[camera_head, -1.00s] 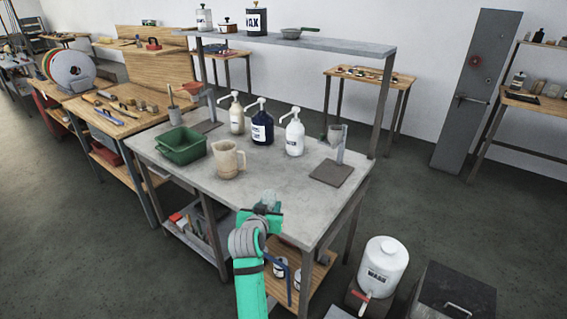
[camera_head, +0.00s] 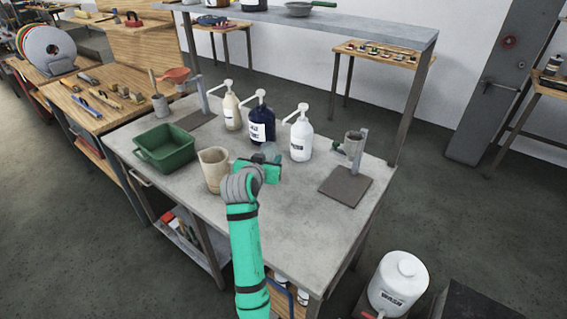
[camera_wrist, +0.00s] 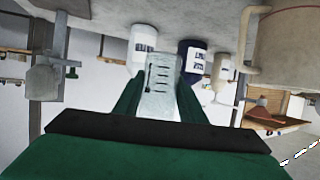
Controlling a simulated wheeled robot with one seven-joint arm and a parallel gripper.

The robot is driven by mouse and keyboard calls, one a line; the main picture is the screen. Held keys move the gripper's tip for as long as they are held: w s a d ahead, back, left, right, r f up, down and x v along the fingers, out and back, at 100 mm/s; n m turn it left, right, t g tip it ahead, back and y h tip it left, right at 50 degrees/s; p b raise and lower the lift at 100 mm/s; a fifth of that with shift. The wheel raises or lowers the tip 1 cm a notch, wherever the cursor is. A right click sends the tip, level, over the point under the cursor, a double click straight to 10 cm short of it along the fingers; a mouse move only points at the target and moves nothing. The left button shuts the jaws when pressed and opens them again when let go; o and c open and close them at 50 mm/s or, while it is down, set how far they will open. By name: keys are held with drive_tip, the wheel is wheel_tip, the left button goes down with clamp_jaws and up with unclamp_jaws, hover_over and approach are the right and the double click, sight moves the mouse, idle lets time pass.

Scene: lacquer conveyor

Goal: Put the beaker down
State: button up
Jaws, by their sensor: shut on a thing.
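The beaker (camera_wrist: 161,85) is clear with dark graduation marks and sits between the two green fingers in the wrist view. My gripper (camera_wrist: 160,98) is shut on it. In the head view my gripper (camera_head: 265,166) is over the grey worktable (camera_head: 290,215), just right of the beige jug (camera_head: 213,172) and in front of the pump bottles. The beaker is mostly hidden there by my gripper. I cannot tell whether its base touches the tabletop.
White (camera_head: 301,140), dark blue (camera_head: 262,125) and cream (camera_head: 231,112) pump bottles stand behind. A green tub (camera_head: 165,149) is at left. A stand with a cup (camera_head: 354,143) and dark base plate (camera_head: 344,187) is at right. The tabletop's front right is clear.

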drive_tip(key=f+x, duration=0.1)
drive_tip(key=x, duration=0.4)
drive_tip(key=s+x, duration=0.1)
drive_tip(key=x, duration=0.4)
drive_tip(key=d+f+x, duration=0.1)
drive_tip(key=x, duration=0.5)
drive_tip(key=shift+s+f, duration=0.25)
drive_tip(key=shift+f, duration=0.05)
drive_tip(key=shift+w+d+f, duration=0.15)
drive_tip(key=shift+w+f, duration=0.25)
drive_tip(key=shift+f, duration=1.6)
drive_tip(key=o, duration=1.1)
drive_tip(key=shift+s, duration=0.1)
drive_tip(key=v, duration=1.2)
